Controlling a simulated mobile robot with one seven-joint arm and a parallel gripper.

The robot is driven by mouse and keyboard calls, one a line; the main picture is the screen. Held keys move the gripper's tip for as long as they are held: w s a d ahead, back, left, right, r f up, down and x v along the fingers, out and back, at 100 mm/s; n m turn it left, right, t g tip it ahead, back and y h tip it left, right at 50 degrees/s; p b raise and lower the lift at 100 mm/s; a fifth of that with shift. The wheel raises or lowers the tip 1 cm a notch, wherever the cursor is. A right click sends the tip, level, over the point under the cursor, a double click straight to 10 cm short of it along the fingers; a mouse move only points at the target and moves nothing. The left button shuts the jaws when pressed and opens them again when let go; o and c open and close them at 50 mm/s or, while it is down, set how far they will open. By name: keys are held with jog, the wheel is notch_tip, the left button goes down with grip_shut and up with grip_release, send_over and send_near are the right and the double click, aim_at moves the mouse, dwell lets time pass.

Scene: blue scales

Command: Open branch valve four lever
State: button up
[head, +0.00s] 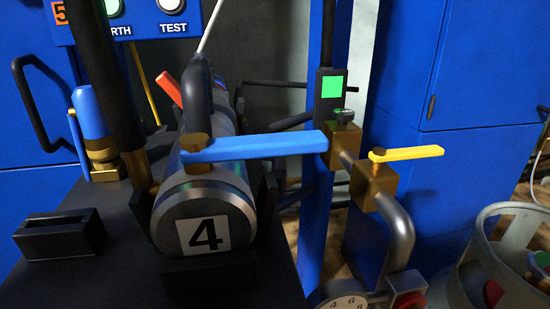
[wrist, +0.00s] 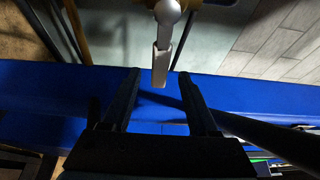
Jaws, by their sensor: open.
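In the head view a long blue lever (head: 255,146) with a brass hub at its left end runs across above a grey cylinder (head: 205,213) labelled 4. A shorter yellow lever (head: 408,153) sits above a brass valve body (head: 372,184) to its right. I cannot tell from the labels which is the branch valve four lever. In the wrist view my gripper (wrist: 160,71) is open, its two dark fingers apart. A silver bar (wrist: 161,65) shows between the fingertips in the picture; I cannot tell its depth or whether it touches. I cannot make out my gripper in the head view.
A blue post (head: 318,215) stands behind the blue lever. A blue cabinet (head: 445,70) is at the right, above a grey collared cylinder (head: 500,260). A gauge (head: 343,302) sits low in front. A black box (head: 60,235) lies at the left.

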jog(key=shift+w+d+b, duration=0.2)
jog(key=shift+w+b, duration=0.15)
jog(key=shift+w, duration=0.7)
jog(key=shift+c, duration=0.2)
grip_shut()
dwell(0.6)
